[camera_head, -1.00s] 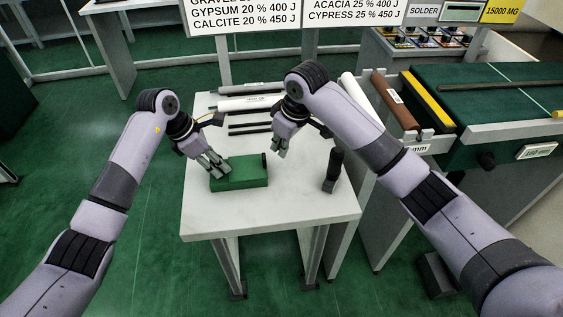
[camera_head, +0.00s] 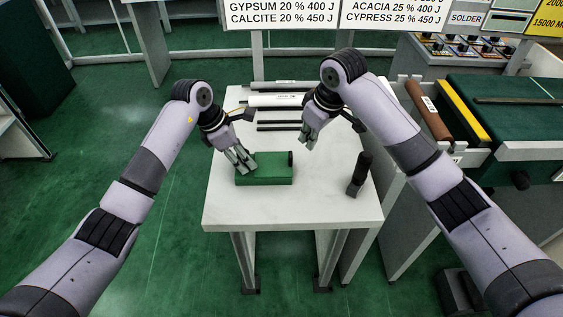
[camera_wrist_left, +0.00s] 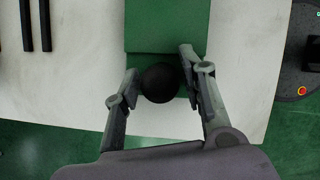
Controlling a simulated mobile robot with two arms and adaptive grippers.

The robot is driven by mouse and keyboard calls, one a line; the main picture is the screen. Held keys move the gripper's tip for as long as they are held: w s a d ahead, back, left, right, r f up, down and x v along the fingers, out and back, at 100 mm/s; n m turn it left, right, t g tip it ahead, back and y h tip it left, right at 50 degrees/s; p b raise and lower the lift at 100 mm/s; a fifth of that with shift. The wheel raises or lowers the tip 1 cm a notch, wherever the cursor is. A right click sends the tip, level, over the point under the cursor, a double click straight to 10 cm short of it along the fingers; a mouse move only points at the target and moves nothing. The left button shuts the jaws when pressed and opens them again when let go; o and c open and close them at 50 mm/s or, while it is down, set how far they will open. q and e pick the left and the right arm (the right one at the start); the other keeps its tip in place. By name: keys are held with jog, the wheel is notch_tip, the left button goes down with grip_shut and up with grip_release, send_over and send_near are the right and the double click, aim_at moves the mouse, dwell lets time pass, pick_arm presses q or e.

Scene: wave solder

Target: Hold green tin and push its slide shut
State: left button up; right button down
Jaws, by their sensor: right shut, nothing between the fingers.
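The green tin (camera_head: 264,174) is a flat box lying on the white table. A black knob (camera_head: 291,158) shows at its right end in the head view. My left gripper (camera_head: 246,166) is at the tin's left end, pointing down. In the left wrist view, its two fingers (camera_wrist_left: 160,62) stand apart on either side of a round black knob (camera_wrist_left: 160,84), with a gap visible beside the left finger. The tin (camera_wrist_left: 167,25) extends above them. Whether the fingers touch anything is unclear. My right gripper (camera_head: 307,143) is shut and empty above the table, behind and right of the tin.
Dark bars (camera_head: 278,127) and a white roll (camera_head: 275,100) lie at the back. The table's front is clear. A bench with a brown roll (camera_head: 428,110) adjoins at right.

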pick_arm(q)
jog(key=shift+o, duration=1.1)
jog(key=shift+r, duration=0.1)
jog(key=v, duration=1.2)
